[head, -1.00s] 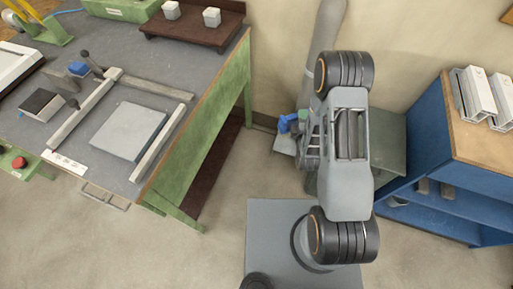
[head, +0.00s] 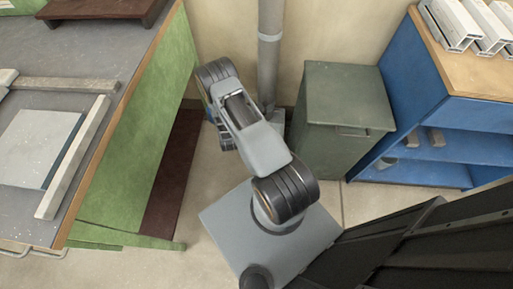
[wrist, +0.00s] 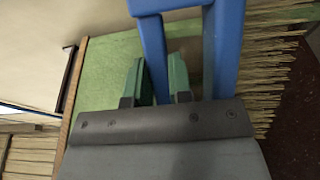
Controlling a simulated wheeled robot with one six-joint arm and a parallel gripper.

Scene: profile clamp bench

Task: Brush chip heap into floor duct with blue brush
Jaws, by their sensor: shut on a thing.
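In the wrist view my gripper (wrist: 158,72) has its two green fingers around the blue brush's handle (wrist: 222,45) and is shut on it. Straw-coloured bristles (wrist: 277,45) stick out on the right side. In the head view my arm hides the gripper, and only a small patch of blue (head: 211,117) shows beside it. A grey vertical duct pipe (head: 269,50) runs down the wall to the floor behind my arm; its floor opening cannot be made out. I cannot make out the chip heap in either view.
The green-sided bench (head: 135,130) stands on the left, with a dark red lower shelf (head: 177,165). A grey-green bin (head: 343,115) stands right of the pipe. A blue shelf unit (head: 440,135) with white profiles (head: 455,25) on top is further right. Some floor between them is bare.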

